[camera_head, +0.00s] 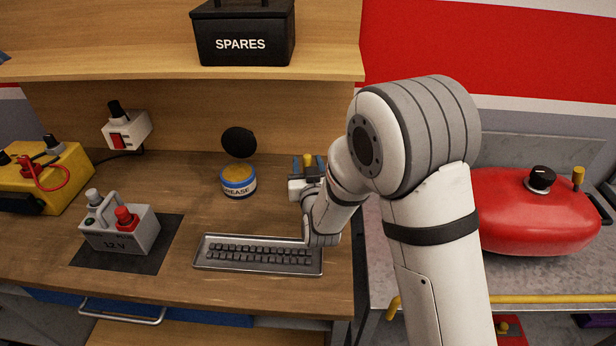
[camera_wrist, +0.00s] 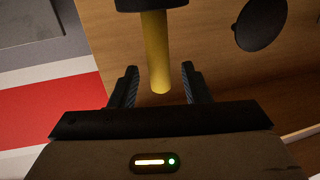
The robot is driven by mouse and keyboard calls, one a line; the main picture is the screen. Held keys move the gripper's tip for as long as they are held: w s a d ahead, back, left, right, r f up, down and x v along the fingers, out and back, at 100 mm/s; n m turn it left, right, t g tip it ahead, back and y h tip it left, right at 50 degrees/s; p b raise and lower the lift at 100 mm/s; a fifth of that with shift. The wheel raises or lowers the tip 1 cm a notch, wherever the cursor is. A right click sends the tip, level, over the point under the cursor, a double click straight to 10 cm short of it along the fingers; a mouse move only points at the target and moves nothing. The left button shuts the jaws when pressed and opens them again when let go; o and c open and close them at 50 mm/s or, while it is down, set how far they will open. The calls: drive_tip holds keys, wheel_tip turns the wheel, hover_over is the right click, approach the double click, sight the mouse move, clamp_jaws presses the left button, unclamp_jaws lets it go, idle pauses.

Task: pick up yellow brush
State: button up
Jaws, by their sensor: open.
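The yellow brush (camera_wrist: 156,48) shows in the wrist view as a yellow round handle with a black part at its top end. The free end of the handle lies between the two fingers of my gripper (camera_wrist: 159,70), with a gap on each side. My gripper is open and not closed on it. In the head view, a small yellow part of the brush (camera_head: 308,159) shows at my gripper (camera_head: 308,168), at the back right of the wooden bench. My gripper and wrist hide most of the brush there.
A grease tin (camera_head: 238,182) with a raised black lid (camera_head: 239,141) stands left of my gripper. A keyboard (camera_head: 262,255) lies in front. A 12 V battery (camera_head: 120,230) sits farther left. A shelf (camera_head: 150,66) with a spares box (camera_head: 243,35) overhangs the back. A red tank (camera_head: 520,215) stands right.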

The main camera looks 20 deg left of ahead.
drive_tip(key=shift+x, duration=0.8)
drive_tip(key=shift+c, duration=0.3)
clamp_jaws()
